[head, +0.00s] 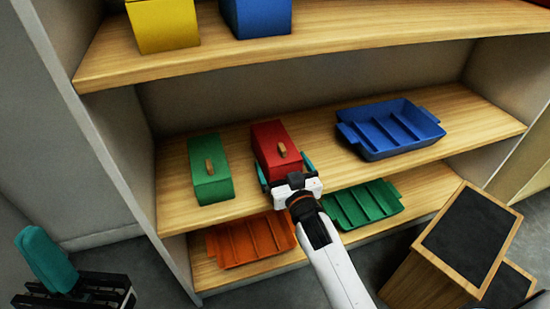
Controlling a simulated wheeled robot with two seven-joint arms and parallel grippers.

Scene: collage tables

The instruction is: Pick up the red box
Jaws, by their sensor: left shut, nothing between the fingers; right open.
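The red box (271,143), with a small wooden handle on its front, stands on the middle shelf (322,155) between a green box and a blue tray. My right gripper (284,161) is at the front lower part of the red box. Its teal fingers are apart, one on the left side of the box and one on the right. Whether they touch the box cannot be told. The gripper body hides the box's lower front edge. My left gripper (36,238) is at the bottom left, away from the shelves, shut and empty.
A green box (209,168) stands left of the red box, and a blue tray (391,127) lies to its right. Orange (248,241) and green (362,205) trays are on the lower shelf. Yellow (163,25) and blue (257,18) boxes stand above. Wooden steps (467,241) are at right.

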